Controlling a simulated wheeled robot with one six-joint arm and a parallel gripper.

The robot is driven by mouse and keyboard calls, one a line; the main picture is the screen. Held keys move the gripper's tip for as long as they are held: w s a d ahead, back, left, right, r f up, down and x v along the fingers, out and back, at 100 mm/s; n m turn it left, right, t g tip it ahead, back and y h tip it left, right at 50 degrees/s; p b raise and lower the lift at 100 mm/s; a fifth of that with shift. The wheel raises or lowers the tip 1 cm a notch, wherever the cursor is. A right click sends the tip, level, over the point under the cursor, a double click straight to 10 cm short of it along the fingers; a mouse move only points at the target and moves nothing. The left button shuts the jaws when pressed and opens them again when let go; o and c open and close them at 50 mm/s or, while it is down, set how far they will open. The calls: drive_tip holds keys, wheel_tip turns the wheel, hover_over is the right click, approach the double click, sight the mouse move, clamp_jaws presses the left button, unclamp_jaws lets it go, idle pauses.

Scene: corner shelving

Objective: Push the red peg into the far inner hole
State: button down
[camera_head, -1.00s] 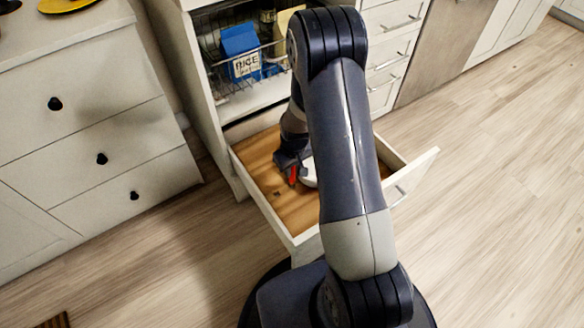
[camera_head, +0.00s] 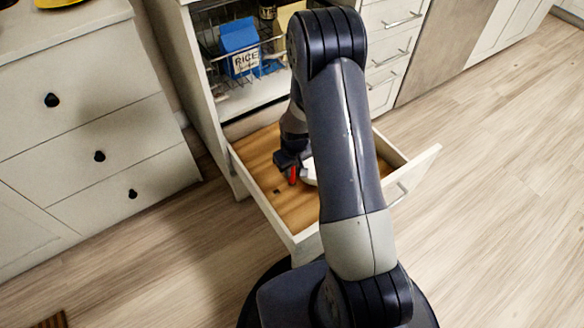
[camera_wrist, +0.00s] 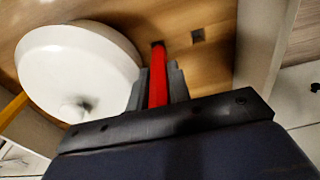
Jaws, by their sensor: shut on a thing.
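The red peg (camera_head: 292,175) is held below my gripper (camera_head: 291,166) inside the open drawer (camera_head: 262,205). In the wrist view my gripper (camera_wrist: 158,85) is shut on the red peg (camera_wrist: 157,78), with a finger on each side. The peg's far end is at a dark square hole (camera_wrist: 157,43) in the wooden drawer bottom. I cannot tell whether the tip has entered it. A second square hole (camera_wrist: 197,35) beside it looks empty. In the head view one dark hole (camera_head: 277,190) shows left of and nearer than the peg.
A white round dish (camera_wrist: 72,65) lies close beside the gripper in the drawer; my arm mostly hides it in the head view. Drawer walls (camera_wrist: 262,45) rise around. Above, a wire basket holds a blue rice box (camera_head: 239,46).

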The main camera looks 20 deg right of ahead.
drive_tip(key=shift+f+b, duration=0.5)
drive_tip(key=shift+f, duration=0.2)
drive_tip(key=c, duration=1.2)
unclamp_jaws()
drive_tip(key=shift+r, duration=0.1)
drive_tip(key=shift+c, duration=0.2)
drive_tip(key=r+p, duration=0.1)
drive_tip(key=r, duration=0.2)
drive_tip(key=r+p, duration=0.1)
drive_tip(key=r, duration=0.3)
drive_tip(key=s+r+p, duration=0.1)
drive_tip(key=r+p, duration=0.1)
drive_tip(key=r, duration=0.1)
drive_tip(key=shift+d+r, duration=0.1)
drive_tip(key=shift+r, duration=0.25)
drive_tip(key=shift+w+f+b, duration=0.15)
drive_tip(key=shift+f+b, duration=0.35)
drive_tip(key=shift+f, duration=1.1)
drive_tip(key=shift+w+f+b, duration=0.2)
drive_tip(key=shift+f+b, duration=0.3)
drive_tip(key=shift+f, duration=1.15)
drive_tip(key=shift+w+f+b, duration=0.15)
drive_tip(key=shift+f+b, duration=0.35)
drive_tip(key=shift+f, duration=1.1)
